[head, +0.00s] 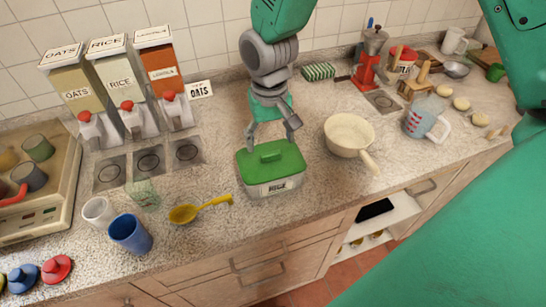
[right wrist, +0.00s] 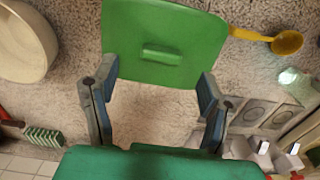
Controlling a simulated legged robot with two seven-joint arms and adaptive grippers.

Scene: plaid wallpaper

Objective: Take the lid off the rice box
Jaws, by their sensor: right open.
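A box (head: 271,187) with a green lid (head: 270,156) stands on the counter near its front edge. Its front label is too small to read surely. The lid is on the box and has a raised green handle on top. My right gripper (head: 270,137) is open and empty above the back of the lid, fingers pointing down. In the right wrist view the lid (right wrist: 165,30) lies beyond the spread fingertips (right wrist: 159,72), its handle between their lines. Whether a finger touches the lid I cannot tell. My left gripper is not in view.
A cream pan (head: 347,133) stands right of the box, its handle towards the front edge. A yellow ladle (head: 190,212), a blue cup (head: 130,233) and a white cup (head: 97,211) are left. Dispensers marked oats, rice and lentils (head: 122,75) stand behind. A measuring jug (head: 420,118) is right.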

